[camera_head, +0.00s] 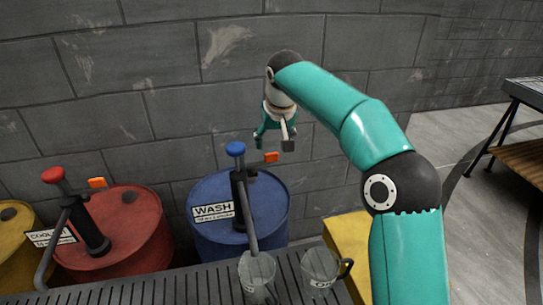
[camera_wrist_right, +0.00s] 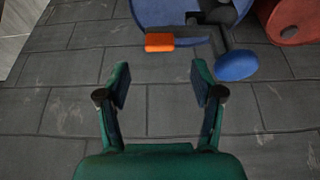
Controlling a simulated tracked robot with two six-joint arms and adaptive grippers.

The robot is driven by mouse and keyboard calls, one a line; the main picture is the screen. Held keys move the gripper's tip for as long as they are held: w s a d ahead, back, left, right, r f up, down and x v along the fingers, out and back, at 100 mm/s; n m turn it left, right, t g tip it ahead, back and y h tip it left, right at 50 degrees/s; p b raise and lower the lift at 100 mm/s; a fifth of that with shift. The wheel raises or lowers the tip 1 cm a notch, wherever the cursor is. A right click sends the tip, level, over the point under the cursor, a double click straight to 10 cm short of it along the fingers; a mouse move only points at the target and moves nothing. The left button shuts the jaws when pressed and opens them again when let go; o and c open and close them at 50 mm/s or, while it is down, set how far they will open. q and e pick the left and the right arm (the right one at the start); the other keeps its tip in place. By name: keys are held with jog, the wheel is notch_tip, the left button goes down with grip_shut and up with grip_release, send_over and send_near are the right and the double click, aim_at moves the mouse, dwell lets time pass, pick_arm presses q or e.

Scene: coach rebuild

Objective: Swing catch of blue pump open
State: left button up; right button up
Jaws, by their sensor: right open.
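The blue pump has a blue knob (camera_head: 235,149) on a black column and stands on the blue drum (camera_head: 270,205) labelled WASH. Its orange catch (camera_head: 271,157) sticks out to the right of the column, below the knob. In the right wrist view the orange catch (camera_wrist_right: 159,42) lies ahead of the fingertips, roughly centred between them, with the blue knob (camera_wrist_right: 237,65) to its right. My right gripper (camera_head: 274,141) is open and empty, close above the catch in the head view, with no contact visible. It also shows in the wrist view (camera_wrist_right: 160,82). My left gripper is out of view.
A red drum (camera_head: 140,235) with a red-knobbed pump (camera_head: 53,175) and its own orange catch (camera_head: 97,183) stands left. Two glass mugs (camera_head: 257,270) (camera_head: 320,267) are on the slatted rack (camera_head: 115,291) in front. A grey block wall (camera_head: 150,55) is behind.

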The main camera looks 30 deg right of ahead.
aim_at(271, 154)
jog(key=x, duration=0.7)
jog(key=shift+r, duration=0.1)
grip_shut()
